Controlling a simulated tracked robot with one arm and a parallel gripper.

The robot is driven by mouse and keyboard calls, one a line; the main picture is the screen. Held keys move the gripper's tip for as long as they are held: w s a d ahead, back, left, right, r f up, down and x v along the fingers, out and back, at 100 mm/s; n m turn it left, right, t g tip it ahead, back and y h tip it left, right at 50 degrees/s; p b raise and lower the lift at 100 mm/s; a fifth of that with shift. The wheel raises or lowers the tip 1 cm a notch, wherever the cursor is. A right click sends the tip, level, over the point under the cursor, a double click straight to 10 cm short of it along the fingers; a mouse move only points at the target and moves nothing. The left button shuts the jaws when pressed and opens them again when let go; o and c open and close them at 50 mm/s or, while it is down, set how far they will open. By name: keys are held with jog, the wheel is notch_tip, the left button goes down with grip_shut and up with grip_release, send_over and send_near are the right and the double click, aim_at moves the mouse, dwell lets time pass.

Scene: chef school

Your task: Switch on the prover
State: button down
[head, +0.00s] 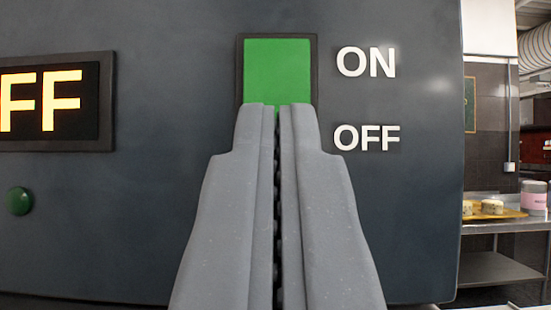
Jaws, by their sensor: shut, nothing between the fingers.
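The prover's dark grey front panel (410,230) fills most of the head view. A green rocker switch (278,70) in a black frame sits at the upper middle, with white "ON" (366,62) and "OFF" (367,138) labels to its right. A display (50,102) at the left, cut by the picture edge, shows glowing letters "FF". My gripper (277,108) is shut and empty, its fingertips in front of the switch's lower part and hiding it. I cannot tell whether the tips touch the switch.
A small green round button or lamp (19,201) is on the panel below the display. To the right, past the panel's edge, a metal table (505,227) holds a yellow tray (508,213) with pale round foods and a pink-and-white container (534,197).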

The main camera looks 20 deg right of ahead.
jog(key=shift+w+f, duration=0.1)
jog(key=shift+f, duration=0.05)
dwell(0.3)
jog(key=shift+w+b, duration=0.2)
jog(key=shift+b, duration=0.35)
jog(key=shift+s, duration=0.1)
jog(key=b+v, duration=0.5)
jog(key=v, duration=0.8)
jog(key=shift+f, duration=0.3)
jog(key=shift+w+r, duration=0.1)
jog(key=shift+w, duration=0.15)
